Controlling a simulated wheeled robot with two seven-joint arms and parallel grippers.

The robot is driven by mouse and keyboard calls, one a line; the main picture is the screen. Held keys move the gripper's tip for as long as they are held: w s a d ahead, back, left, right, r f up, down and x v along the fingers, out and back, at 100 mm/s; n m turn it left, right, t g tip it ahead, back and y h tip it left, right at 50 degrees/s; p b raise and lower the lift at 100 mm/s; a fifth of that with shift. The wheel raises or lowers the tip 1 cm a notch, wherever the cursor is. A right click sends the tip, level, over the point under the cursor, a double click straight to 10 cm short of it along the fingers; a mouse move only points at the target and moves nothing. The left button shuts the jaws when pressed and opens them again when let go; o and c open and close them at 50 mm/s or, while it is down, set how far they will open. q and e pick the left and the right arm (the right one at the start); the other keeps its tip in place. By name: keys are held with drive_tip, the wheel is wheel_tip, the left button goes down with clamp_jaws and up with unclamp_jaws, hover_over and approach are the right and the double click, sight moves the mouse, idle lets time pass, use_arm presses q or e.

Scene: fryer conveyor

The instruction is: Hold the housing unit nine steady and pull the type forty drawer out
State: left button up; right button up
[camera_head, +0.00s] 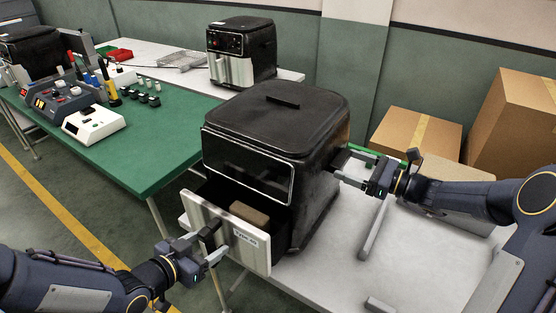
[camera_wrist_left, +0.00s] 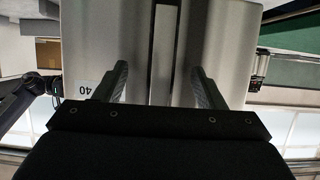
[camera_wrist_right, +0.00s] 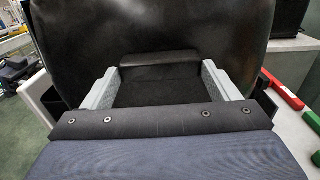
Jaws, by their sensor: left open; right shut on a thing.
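The black housing unit (camera_head: 275,125) stands on the white table; no number is readable on it. Its white-fronted drawer (camera_head: 252,250) stands partly out, with a brown block (camera_head: 249,214) inside. The left wrist view shows the drawer front (camera_wrist_left: 230,40) with a label reading 40. My left gripper (camera_head: 208,247) is open at the drawer front; its fingers lie either side of the handle (camera_wrist_left: 165,50), with gaps visible. My right gripper (camera_head: 341,165) is shut on a black block on the housing's side; this block (camera_wrist_right: 160,62) shows between its fingers in the right wrist view.
A second fryer (camera_head: 242,52) stands on the table behind. A green table (camera_head: 150,160) at left carries control boxes and small parts. Cardboard boxes (camera_head: 417,135) stand at the back right. Grey bars (camera_head: 375,228) lie on the white table, right of the housing.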

use_arm(q)
drive_tip(key=shift+v, duration=2.4)
use_arm(e)
drive_tip(key=shift+a+f, duration=0.1)
use_arm(q)
drive_tip(key=v, duration=1.2)
drive_tip(key=shift+f, duration=0.15)
use_arm(e)
drive_tip(key=o, duration=1.2)
use_arm(q)
drive_tip(key=shift+a, duration=0.1)
